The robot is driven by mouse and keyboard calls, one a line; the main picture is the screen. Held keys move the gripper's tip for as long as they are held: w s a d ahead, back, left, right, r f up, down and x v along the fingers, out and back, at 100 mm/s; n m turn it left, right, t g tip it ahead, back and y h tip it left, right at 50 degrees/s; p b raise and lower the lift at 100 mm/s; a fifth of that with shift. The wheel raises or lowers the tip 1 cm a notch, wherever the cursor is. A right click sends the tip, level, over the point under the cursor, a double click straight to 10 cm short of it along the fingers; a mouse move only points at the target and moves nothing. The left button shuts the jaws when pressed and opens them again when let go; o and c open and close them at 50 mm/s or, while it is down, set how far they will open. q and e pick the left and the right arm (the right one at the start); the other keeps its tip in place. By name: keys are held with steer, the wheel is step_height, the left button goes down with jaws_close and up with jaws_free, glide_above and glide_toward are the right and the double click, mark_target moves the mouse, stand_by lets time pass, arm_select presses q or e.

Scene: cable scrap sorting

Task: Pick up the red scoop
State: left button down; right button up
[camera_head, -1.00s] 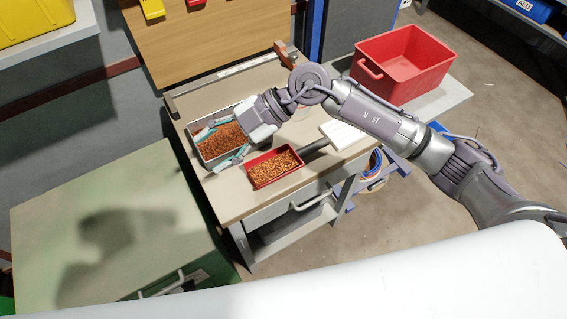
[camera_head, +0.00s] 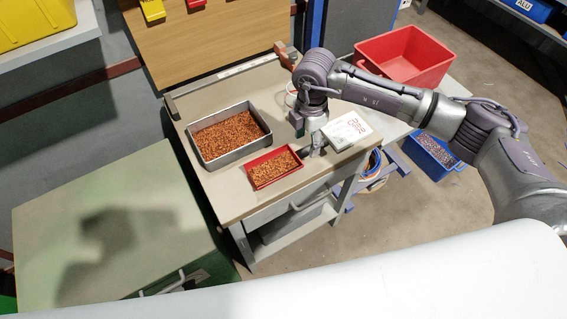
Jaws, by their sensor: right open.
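The red scoop (camera_head: 258,186) is a shallow red pan full of copper-coloured granules, lying on the workbench near its front edge. Its dark handle points up and right, and most of it is now hidden by my right gripper (camera_head: 315,147). My right gripper points down from above at the handle, with its jaws open. Whether the fingers straddle or touch the handle cannot be told. My left gripper is not in view.
A grey metal tray (camera_head: 205,160) of copper granules stands left of the scoop. A white device with red digits (camera_head: 347,130) stands close on the right. A large red bin (camera_head: 436,78) is behind, and a blue crate (camera_head: 420,157) sits on the floor.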

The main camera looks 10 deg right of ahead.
mark_target(304, 150)
steer(key=shift+w+a+f+p, duration=0.15)
steer(key=shift+f+p, duration=0.1)
steer(key=shift+f, duration=1.1)
steer(key=shift+w+a+f+p, duration=0.15)
steer(key=shift+f+p, duration=0.1)
steer(key=shift+f, duration=1.05)
jaws_close()
steer(key=shift+r, duration=0.1)
